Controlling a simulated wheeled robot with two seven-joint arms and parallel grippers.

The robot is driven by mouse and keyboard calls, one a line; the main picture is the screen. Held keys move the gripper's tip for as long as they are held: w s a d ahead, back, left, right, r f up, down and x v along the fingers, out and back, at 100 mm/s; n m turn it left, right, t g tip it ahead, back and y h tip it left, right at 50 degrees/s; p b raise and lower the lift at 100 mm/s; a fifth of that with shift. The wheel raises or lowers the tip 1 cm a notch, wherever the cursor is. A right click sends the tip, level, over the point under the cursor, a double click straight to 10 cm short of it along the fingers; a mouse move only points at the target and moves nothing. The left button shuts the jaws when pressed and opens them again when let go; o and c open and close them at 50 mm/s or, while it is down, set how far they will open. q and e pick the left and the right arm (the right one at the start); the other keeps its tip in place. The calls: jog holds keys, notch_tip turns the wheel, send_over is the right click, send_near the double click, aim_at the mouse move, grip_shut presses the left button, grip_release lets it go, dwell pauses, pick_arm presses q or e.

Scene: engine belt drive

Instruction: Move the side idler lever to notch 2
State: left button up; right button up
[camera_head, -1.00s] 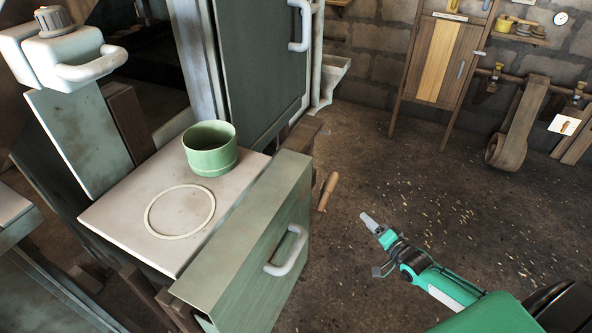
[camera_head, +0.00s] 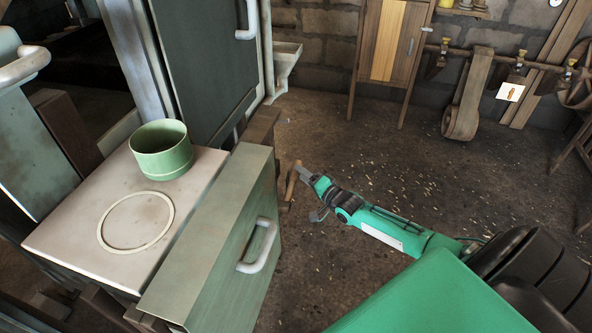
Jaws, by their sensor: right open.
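A brown wooden handle (camera_head: 289,184), which looks like the side idler lever, sticks out beside the far right side of the green cabinet front. Its mount and any notches are hidden or too small to tell. My right gripper (camera_head: 304,173), on a green arm from the lower right, is open with its tip right at the handle's upper part. It overlaps the handle in the picture; I cannot tell whether they touch. My left gripper is not in view.
A green cabinet front (camera_head: 208,258) with a pale handle (camera_head: 259,247) stands left of my right arm. A pale top (camera_head: 75,232) bears a green cup (camera_head: 161,151) and a ring (camera_head: 136,222). A wooden cabinet (camera_head: 394,45) stands behind.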

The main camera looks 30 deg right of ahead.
jog(key=shift+w+a, duration=0.2)
jog(key=shift+w, duration=0.8)
jog(key=shift+w+a, duration=0.15)
jog(key=shift+w, duration=0.8)
jog(key=shift+c, duration=0.4)
grip_shut()
